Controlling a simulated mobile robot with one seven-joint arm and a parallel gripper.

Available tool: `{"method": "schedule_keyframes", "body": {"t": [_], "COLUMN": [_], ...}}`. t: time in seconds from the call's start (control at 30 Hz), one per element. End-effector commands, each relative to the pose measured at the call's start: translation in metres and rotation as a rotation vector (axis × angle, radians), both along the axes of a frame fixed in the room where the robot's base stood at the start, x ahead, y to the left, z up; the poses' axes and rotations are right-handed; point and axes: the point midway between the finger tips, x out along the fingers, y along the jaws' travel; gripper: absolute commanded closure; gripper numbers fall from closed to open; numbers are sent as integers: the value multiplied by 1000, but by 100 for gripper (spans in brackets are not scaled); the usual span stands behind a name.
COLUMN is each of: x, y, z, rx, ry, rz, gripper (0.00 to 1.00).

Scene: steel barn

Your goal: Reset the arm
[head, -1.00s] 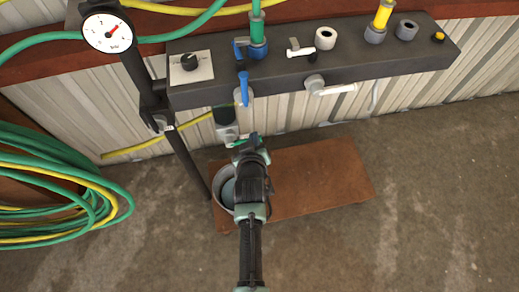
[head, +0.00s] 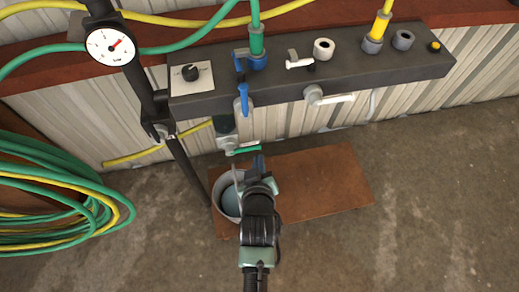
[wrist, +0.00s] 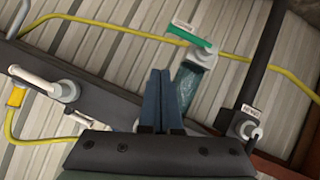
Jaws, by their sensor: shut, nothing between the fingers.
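My gripper (head: 257,164) is over the brown board in the head view, at the right side of the grey bucket (head: 219,205), and hides part of both. In the wrist view my gripper (wrist: 161,72) shows two dark blue fingers pressed together with nothing between them. A small valve with a green lever (head: 246,150) sits just beyond the fingertips, below the manifold. The green lever also shows in the wrist view (wrist: 192,34), to the upper right of the fingertips. The fingers look apart from it, though the exact gap is unclear.
The dark manifold bar (head: 290,87) with several valves and fittings runs above. A pressure gauge (head: 111,46) on a black post stands at left. Coiled green and yellow hoses (head: 60,195) hang at far left. Concrete floor at right is clear, beyond the brown board (head: 320,185).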

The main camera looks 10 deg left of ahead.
Motion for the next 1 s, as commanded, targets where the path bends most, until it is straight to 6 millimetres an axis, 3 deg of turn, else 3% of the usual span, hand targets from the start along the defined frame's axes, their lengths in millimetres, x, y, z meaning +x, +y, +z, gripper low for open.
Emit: {"method": "schedule_keyframes", "body": {"t": [0.27,0.37,0.43,0.57,0.73,0.87,1.0], "x": [1,11,25,57,83,85,69], "y": [0,0,-1,-4,-9,-14,-20], "z": [1,20,49,134,264,365,472], "rx": [1,9,24,70,147,209,281], "ry": [-2,-35,-83,-223,-433,-598,-779], "rz": [-1,-7,-16,-41,-69,-80,-82], "gripper": [100,100,100,100,100,100,100]}}
